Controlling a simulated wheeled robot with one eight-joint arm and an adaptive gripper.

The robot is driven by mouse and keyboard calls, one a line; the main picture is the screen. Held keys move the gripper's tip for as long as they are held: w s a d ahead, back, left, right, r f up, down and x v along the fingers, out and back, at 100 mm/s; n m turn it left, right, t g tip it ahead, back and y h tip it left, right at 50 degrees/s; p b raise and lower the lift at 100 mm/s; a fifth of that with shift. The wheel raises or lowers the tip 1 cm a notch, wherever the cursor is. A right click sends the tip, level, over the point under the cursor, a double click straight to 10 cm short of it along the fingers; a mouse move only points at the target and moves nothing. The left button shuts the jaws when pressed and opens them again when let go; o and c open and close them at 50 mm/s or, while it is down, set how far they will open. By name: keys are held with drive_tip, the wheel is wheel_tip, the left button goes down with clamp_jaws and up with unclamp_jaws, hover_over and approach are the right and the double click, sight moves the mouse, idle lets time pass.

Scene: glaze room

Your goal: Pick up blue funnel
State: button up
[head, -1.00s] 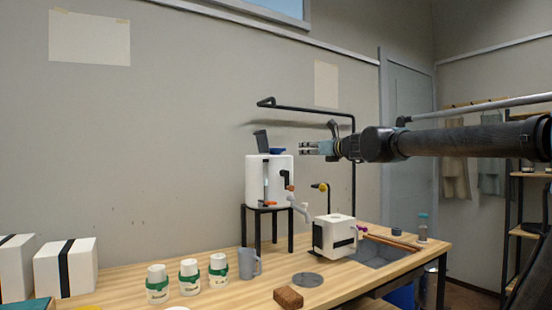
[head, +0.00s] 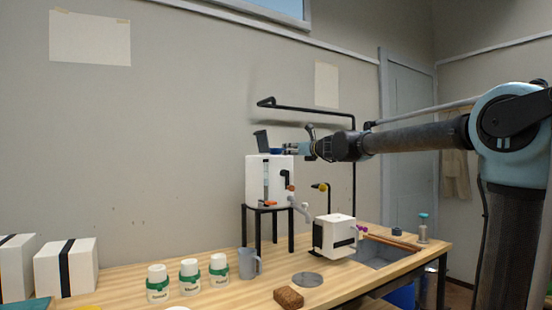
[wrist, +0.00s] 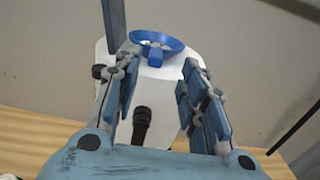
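The blue funnel (wrist: 172,43) sits on top of a white tank (wrist: 165,85), wide rim up, in the wrist view. In the head view only a small part of the funnel (head: 276,151) shows on the tank (head: 256,182), beside my gripper. My gripper (wrist: 160,62) is open, its two fingers apart with nothing held between them. The funnel lies just beyond the fingertips, roughly centred between them. In the head view my gripper (head: 288,148) reaches in from the right at the height of the tank's top. I cannot tell whether it touches the funnel.
The tank rests on a black stand (head: 259,228). A black pipe (head: 353,185) rises behind. A white box-shaped device (head: 333,237), jars and a grey mug (head: 248,264) stand on the bench below.

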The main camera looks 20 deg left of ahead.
drive_tip(key=shift+x, duration=2.7)
drive_tip(key=shift+s+a+r, duration=0.1)
drive_tip(key=shift+s, duration=0.1)
clamp_jaws()
